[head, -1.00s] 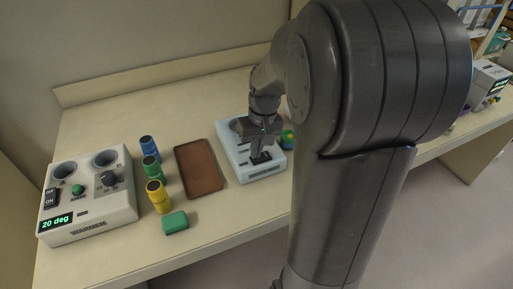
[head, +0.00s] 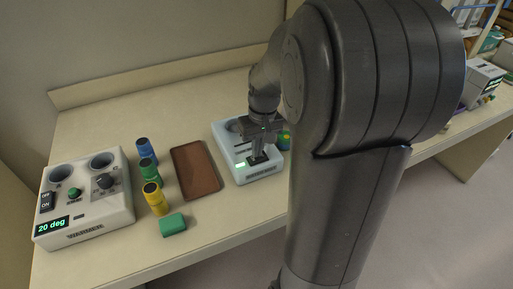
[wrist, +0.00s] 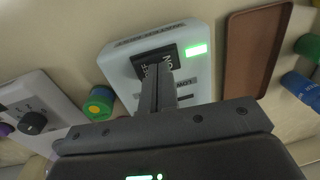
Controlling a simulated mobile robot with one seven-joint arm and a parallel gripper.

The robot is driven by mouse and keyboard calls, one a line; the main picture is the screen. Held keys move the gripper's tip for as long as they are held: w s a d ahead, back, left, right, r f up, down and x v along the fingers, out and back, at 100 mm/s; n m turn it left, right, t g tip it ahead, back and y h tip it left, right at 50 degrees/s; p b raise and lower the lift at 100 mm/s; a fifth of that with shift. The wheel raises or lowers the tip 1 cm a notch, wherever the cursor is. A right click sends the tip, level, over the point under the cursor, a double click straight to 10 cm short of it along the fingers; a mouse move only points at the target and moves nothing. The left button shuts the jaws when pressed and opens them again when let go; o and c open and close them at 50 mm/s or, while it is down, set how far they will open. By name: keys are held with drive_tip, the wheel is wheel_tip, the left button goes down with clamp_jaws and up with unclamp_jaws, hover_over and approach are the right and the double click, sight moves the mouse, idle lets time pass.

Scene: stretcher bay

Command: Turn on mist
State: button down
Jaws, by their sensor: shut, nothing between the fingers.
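The pale blue-white device (head: 225,133) stands on the counter right of the brown tray. In the wrist view the same device (wrist: 118,66) shows a black rocker switch (wrist: 171,52) marked ON and OFF, and a bright green lit window (wrist: 196,50) beside it. The green window also shows in the head view (head: 241,165). My gripper (head: 258,160) is shut and empty, pointing down with its fingertips at the switch, seemingly touching it. The fingers (wrist: 158,75) cover part of the switch and the device's markings in the wrist view.
A warmer (head: 85,225) reading 20 deg stands at the left. Blue (head: 146,149), green (head: 149,170) and yellow (head: 155,198) bottles and a green block (head: 173,225) are near the brown tray (head: 196,168). A green-blue bottle (wrist: 98,104) stands close beside the pale device.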

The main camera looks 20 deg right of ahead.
sight(250, 160)
drive_tip(key=shift+r, duration=0.1)
wheel_tip(250, 160, up, 14)
drive_tip(key=a, duration=0.2)
drive_tip(key=shift+f, duration=0.2)
drive_tip(key=shift+a, duration=0.15)
drive_tip(key=s+a+f+t, duration=0.1)
drive_tip(key=s+a+t, duration=0.1)
drive_tip(key=s, duration=0.5)
drive_tip(key=s+a+f+t+h, duration=0.1)
drive_tip(key=s+a+t, duration=0.2)
drive_tip(key=s, duration=0.5)
drive_tip(key=shift+a+f+t, duration=0.3)
drive_tip(key=shift+a, duration=0.55)
drive_tip(key=c, duration=2.1)
unclamp_jaws()
drive_tip(key=shift+s, duration=0.1)
